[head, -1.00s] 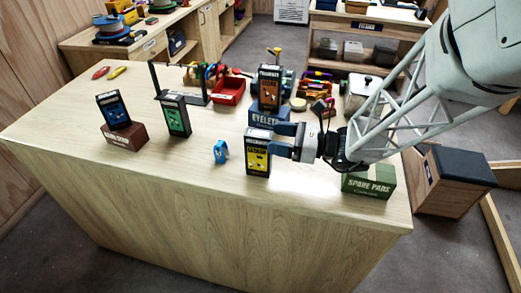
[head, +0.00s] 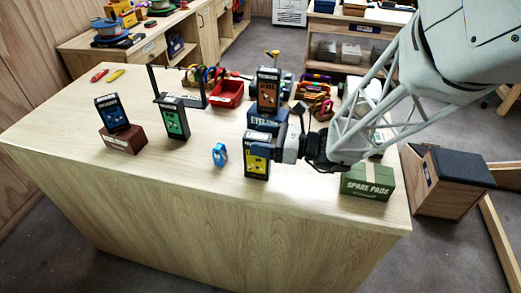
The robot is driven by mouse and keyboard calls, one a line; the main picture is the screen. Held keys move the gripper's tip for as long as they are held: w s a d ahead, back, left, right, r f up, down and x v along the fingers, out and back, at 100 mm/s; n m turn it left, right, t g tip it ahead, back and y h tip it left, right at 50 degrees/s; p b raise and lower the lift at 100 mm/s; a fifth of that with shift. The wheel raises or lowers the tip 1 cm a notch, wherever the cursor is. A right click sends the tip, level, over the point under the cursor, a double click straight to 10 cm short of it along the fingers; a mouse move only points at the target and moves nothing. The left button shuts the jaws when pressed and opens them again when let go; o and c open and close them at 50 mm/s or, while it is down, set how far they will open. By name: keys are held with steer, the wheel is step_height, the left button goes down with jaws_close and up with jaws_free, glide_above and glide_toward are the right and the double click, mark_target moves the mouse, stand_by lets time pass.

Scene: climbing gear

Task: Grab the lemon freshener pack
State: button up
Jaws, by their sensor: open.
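The lemon freshener pack seems to be the upright black pack with a yellow front (head: 257,163), standing near the front edge of the table; its lettering is too small to read. My gripper (head: 268,144) is at its upper right side, with its jaws open. The fingers are mostly hidden, and they appear to be around or right against the pack's upper part. I cannot tell whether they touch it.
Similar packs stand nearby: green (head: 173,118), blue (head: 111,113) on a brown box (head: 125,140), and orange (head: 268,90) on a blue box (head: 262,118). A blue ring-shaped item (head: 220,155) lies left of the yellow pack. A green SPARE PADS box (head: 367,182) stands to the right.

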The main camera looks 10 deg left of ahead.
steer(key=shift+a, duration=0.65)
steer(key=shift+c, duration=0.2)
jaws_close()
